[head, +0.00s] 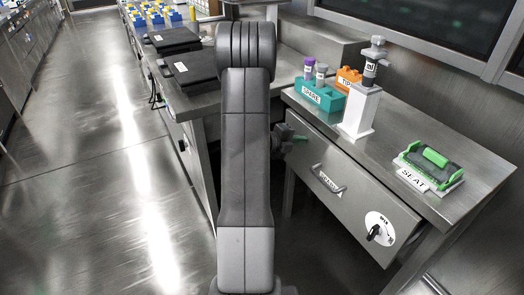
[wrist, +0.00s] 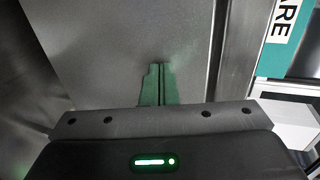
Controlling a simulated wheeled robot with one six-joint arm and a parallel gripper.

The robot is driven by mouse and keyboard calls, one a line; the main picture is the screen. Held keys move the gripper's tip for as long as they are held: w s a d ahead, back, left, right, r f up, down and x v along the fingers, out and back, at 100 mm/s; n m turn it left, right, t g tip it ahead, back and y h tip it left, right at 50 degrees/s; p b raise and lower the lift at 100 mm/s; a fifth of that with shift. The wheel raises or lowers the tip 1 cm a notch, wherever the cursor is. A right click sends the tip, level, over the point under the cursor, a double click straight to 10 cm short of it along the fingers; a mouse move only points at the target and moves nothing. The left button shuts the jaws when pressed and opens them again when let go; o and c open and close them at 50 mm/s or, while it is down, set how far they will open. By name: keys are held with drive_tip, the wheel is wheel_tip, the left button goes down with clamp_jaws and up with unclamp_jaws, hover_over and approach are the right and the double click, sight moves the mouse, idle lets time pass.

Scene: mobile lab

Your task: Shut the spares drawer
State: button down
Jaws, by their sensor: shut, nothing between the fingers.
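The drawer (head: 352,200) is in the metal bench on the right in the head view. Its grey front carries a bar handle (head: 328,180) with a small label too blurred to read surely. The front looks close under the bench top's edge; I cannot tell whether a small gap remains. My gripper (head: 299,139) is in front of the drawer's left end, away from the handle, partly hidden by my arm. In the wrist view its green fingers (wrist: 157,84) are together and empty, over a plain grey panel (wrist: 120,45). Contact with the panel cannot be told.
A round dial with a black knob (head: 378,231) is on the drawer front's right. On the bench top stand a teal rack (head: 320,97) with vials, an orange block (head: 348,77), a white stand (head: 360,110) and a green seat fixture (head: 430,165). Open floor (head: 90,200) lies left.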

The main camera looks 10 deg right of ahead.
drive_tip(key=d, duration=0.2)
drive_tip(key=w+d, duration=0.2)
drive_tip(key=d, duration=0.1)
drive_tip(key=shift+w+d+p, duration=0.15)
drive_tip(key=shift+d+p, duration=0.2)
drive_tip(key=shift+p, duration=0.05)
drive_tip(key=shift+d+r, duration=0.1)
drive_tip(key=shift+w, duration=0.1)
drive_tip(key=shift+r, duration=0.1)
drive_tip(key=shift+a, duration=0.2)
drive_tip(key=p, duration=0.3)
approach(313, 134)
drive_tip(key=w+a+f, duration=0.2)
drive_tip(key=f, duration=0.1)
drive_tip(key=shift+w+a+f, duration=0.1)
drive_tip(key=shift+w+f, duration=0.1)
